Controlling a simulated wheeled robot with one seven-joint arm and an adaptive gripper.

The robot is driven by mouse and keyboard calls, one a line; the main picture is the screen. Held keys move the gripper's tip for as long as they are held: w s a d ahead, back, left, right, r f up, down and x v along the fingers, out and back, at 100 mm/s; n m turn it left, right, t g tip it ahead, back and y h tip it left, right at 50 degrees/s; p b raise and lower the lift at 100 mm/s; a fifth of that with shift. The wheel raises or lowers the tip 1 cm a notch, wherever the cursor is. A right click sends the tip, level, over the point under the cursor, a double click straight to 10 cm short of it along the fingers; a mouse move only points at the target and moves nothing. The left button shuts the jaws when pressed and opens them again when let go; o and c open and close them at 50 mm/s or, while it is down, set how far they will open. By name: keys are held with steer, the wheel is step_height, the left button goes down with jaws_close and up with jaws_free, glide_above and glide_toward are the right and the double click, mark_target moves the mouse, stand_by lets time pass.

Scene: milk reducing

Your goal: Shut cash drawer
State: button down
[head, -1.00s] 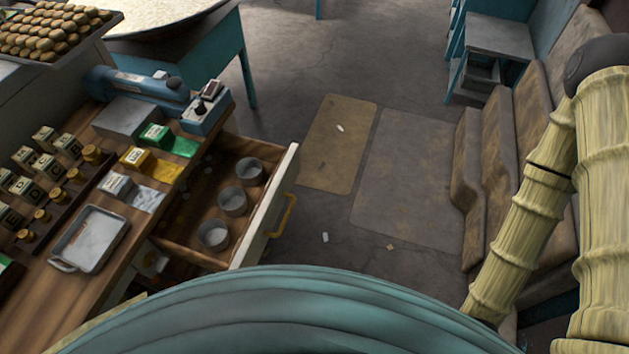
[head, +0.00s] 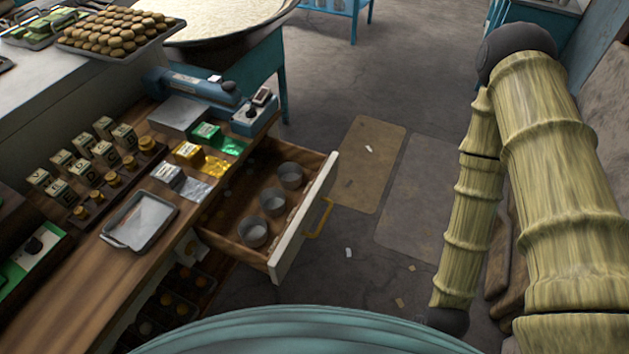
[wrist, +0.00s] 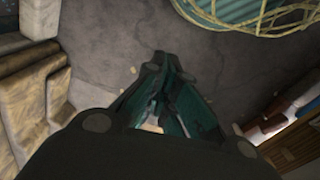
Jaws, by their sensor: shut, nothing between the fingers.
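The cash drawer (head: 268,212) is pulled out from the wooden counter in the head view. It has a pale front panel (head: 303,218) with a yellow handle (head: 320,218), and several round metal cups (head: 273,202) stand inside. In the wrist view my gripper (wrist: 158,68) is shut and empty, pointing over the bare floor. It is apart from the drawer. A wooden edge at the right of the wrist view (wrist: 295,145) may be the counter or drawer. In the head view my bamboo-like arm is at the right, and the gripper itself is hidden.
The counter (head: 75,270) holds a metal tray (head: 140,220), small boxes and a blue device (head: 195,85). A large pale round vat (head: 225,18) stands behind. The floor (head: 325,85) right of the drawer is mostly open, with small litter. Lower shelves (head: 185,290) show under the counter.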

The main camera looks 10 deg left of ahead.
steer(key=w+a+r+m+b, duration=0.35)
steer(key=w+m, duration=0.25)
steer(key=w, duration=0.5)
steer(key=w+a+r+m+b, duration=0.2)
steer(key=w+r+m, duration=0.3)
steer(key=w, duration=0.6)
steer(key=w+a+r+m+t+y+b, duration=0.1)
steer(key=w+a+r+m+y+b, duration=0.1)
steer(key=w+a+r+m, duration=0.5)
steer(key=w+a+r+m+y+b, duration=0.1)
steer(key=w+a+r+m+y, duration=0.15)
steer(key=w+r, duration=0.5)
steer(key=a+f+p, duration=0.1)
steer(key=a+f, duration=0.6)
steer(key=a, duration=0.1)
steer(key=shift+w+f+p, duration=0.15)
steer(key=shift+w+p, duration=0.05)
steer(key=shift+p, duration=0.15)
steer(key=shift+a, duration=0.15)
